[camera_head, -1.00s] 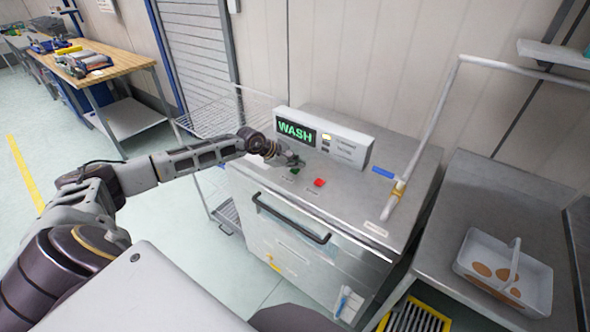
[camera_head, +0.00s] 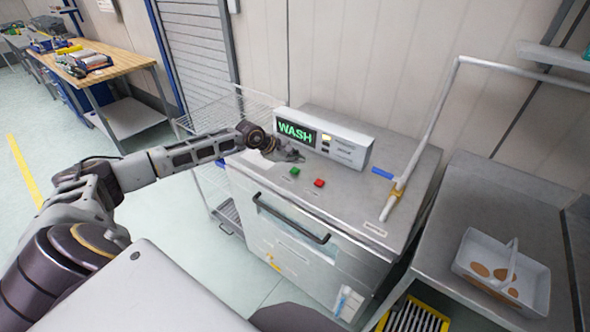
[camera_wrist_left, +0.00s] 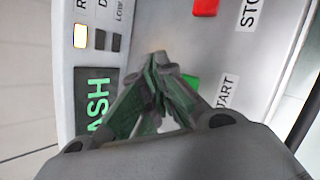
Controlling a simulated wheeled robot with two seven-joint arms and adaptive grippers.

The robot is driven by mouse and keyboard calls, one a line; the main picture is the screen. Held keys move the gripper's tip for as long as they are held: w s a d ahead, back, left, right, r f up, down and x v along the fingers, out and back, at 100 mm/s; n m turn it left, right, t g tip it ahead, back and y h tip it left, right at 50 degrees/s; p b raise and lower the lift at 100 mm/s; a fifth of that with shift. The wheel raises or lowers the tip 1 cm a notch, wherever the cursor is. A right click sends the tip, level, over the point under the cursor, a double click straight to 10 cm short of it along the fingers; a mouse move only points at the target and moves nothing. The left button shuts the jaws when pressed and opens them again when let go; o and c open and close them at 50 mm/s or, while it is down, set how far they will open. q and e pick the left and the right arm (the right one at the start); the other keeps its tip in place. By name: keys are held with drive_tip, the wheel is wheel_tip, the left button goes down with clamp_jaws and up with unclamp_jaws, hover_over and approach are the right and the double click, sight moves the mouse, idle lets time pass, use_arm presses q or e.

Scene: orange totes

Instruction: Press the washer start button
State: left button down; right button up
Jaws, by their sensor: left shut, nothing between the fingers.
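The washer (camera_head: 315,245) is a steel cabinet with a dark front handle. The display on its back panel reads WASH (camera_head: 297,132) in green. The green start button (camera_head: 295,171) and the red stop button (camera_head: 319,183) stand on its top. My left gripper (camera_head: 301,158) is shut and empty, above the top, behind the green button and apart from it. In the left wrist view the closed fingertips (camera_wrist_left: 158,60) partly overlap the green button (camera_wrist_left: 190,82), with START lettering beside it and the red button (camera_wrist_left: 205,7) farther up. My right gripper is not in view.
A raised metal handle bar (camera_head: 425,140) stands at the washer's right. A steel side table (camera_head: 500,190) holds a white basket (camera_head: 503,275) with brown round items. A wire rack (camera_head: 220,118) stands at the left. The washer's front top is clear.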

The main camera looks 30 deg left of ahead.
sight(296, 171)
use_arm(q)
drive_tip(key=shift+r+p, duration=0.55)
drive_tip(key=shift+r, duration=1.15)
